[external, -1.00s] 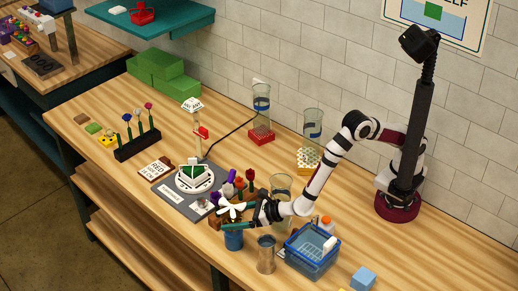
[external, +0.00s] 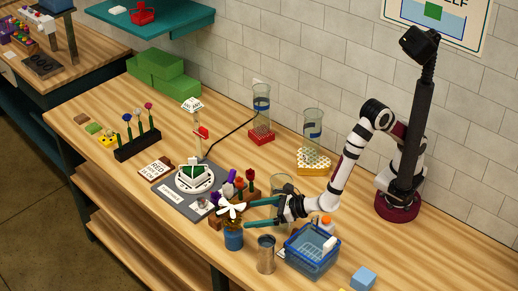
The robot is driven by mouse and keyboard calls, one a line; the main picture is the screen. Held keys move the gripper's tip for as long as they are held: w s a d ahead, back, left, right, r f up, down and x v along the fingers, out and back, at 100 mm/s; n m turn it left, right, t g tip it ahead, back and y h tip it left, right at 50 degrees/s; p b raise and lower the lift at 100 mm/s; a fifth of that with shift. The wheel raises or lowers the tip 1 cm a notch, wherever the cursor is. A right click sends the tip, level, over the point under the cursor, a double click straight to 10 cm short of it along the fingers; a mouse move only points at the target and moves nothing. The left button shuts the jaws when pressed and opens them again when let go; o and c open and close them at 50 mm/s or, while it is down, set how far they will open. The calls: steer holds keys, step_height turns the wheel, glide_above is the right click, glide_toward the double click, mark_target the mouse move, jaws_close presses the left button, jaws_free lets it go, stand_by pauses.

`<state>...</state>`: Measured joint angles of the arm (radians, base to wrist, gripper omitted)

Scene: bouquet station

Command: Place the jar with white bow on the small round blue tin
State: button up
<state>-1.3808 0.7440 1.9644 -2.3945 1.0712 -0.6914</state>
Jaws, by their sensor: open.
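The jar with the white bow (external: 231,210) stands upright near the front edge of the table in the external view. Directly below it is a round blue tin (external: 234,242), and the jar appears to rest on it; the exact contact is too small to make out. My gripper (external: 249,213) is just right of the jar. Its two teal fingers are spread apart, point left toward the jar and hold nothing.
A metal cup (external: 266,254) and a blue basket (external: 312,250) stand close by on the right. Several flowers (external: 240,184) and a grey board with a white round stand (external: 195,178) are behind and left. A clear glass (external: 282,187) is behind my gripper.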

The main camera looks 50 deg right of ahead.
steer(key=v, duration=0.4)
steer(key=shift+s+d, duration=0.1)
